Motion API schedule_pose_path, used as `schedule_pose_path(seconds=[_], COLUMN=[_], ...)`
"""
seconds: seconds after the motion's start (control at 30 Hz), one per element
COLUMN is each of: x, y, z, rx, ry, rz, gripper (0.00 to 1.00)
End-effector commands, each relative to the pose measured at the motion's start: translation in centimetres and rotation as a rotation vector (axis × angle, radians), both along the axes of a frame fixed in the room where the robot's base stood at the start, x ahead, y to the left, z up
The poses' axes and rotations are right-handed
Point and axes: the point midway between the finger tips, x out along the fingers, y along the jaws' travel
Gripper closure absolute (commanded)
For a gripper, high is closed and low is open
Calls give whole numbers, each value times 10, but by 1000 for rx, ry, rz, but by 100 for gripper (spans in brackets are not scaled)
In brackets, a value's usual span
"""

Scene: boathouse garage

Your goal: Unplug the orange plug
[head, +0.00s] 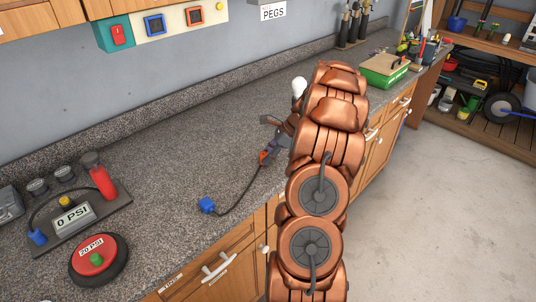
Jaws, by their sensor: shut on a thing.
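The orange plug (264,157) is low over the counter, beside my arm. A dark cable runs from it to a blue plug (206,205) lying on the counter. My gripper (267,148) is partly hidden by my copper-coloured arm, and its dark fingers are shut on the orange plug. Whether the plug touches the counter I cannot tell. On the wall panel, the orange-framed socket (194,16) and the blue-framed socket (154,25) have no plug in them.
A red switch (117,35) is on the same panel. A gauge board (75,215) and a round red device (98,259) stand at the front left. A green box (383,71) is further back.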

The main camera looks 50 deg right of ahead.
Motion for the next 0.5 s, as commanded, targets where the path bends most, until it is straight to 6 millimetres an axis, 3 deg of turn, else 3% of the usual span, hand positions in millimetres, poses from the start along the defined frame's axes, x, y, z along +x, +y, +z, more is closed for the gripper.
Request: schedule_pose_path(seconds=[0.37, 0.4, 0.5], x=[0, 0, 0], y=[0, 0, 0], z=[-1, -1, -1], rx=[0, 0, 0], ry=[0, 0, 0], rz=[0, 0, 1], gripper=[100, 64, 53])
